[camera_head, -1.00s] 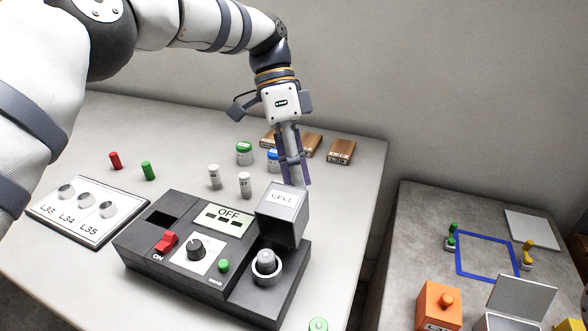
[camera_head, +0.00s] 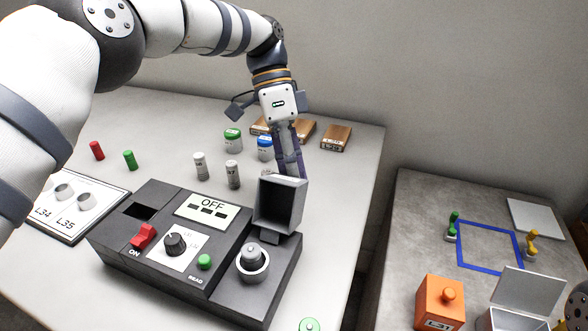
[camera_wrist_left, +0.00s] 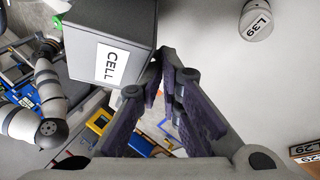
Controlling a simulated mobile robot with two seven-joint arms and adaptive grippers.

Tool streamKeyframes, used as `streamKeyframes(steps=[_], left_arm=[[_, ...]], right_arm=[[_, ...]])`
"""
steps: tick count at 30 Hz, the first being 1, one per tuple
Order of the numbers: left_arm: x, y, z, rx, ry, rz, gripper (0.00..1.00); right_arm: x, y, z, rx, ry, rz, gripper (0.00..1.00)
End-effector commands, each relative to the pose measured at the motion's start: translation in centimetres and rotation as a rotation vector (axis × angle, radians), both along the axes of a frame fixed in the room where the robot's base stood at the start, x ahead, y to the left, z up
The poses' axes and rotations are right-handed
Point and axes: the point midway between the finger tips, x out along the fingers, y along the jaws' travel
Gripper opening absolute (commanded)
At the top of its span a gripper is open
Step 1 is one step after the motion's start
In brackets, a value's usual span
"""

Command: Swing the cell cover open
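The cell cover (camera_head: 277,207) is a dark grey hollow box lid on the right of the grey tester (camera_head: 165,262). It stands tilted up on its rear edge, its hollow inside facing the head camera. Below it the round cell holder (camera_head: 253,262) is uncovered. In the left wrist view the cover (camera_wrist_left: 85,40) shows its white CELL label, close to the left finger; contact is unclear. My left gripper (camera_head: 297,172) is behind the cover, its tips partly hidden. In the wrist view its fingers (camera_wrist_left: 164,85) show a narrow gap with nothing between them.
Small white bottles (camera_head: 232,174), green- and blue-lidded jars (camera_head: 232,139) and wooden blocks (camera_head: 336,138) stand behind the tester. A tray with round wells (camera_head: 75,205) lies left. A second table (camera_head: 400,225) on the right holds an orange box (camera_head: 440,303).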

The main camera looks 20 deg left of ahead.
Motion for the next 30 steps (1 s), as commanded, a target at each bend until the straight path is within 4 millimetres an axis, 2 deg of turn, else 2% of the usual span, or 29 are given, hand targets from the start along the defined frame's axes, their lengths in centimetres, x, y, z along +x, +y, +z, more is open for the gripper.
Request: streamKeyframes(steps=[1, 5, 21, 30], left_arm=[[-0.9, 0.31, -0.98, 0.015, 0.04, -0.014, 0.29], [-0.89, 0.28, -0.96, 0.013, 0.041, -0.014, 0.37], [-0.93, 0.27, -0.87, 0.013, 0.041, -0.014, 0.37], [-1.1, -0.5, -0.77, 0.009, 0.034, -0.008, 0.37]], right_arm=[[-0.08, 0.0, -0.1, 0.0, 0.002, 0.0, 0.4], [-0.07, 0.0, -0.1, 0.0, 0.002, 0.0, 0.4], [-0.02, 0.0, -0.02, 0.0, 0.001, 0.0, 0.4], [0.38, 0.01, 0.44, 0.001, -0.012, 0.0, 0.4]])
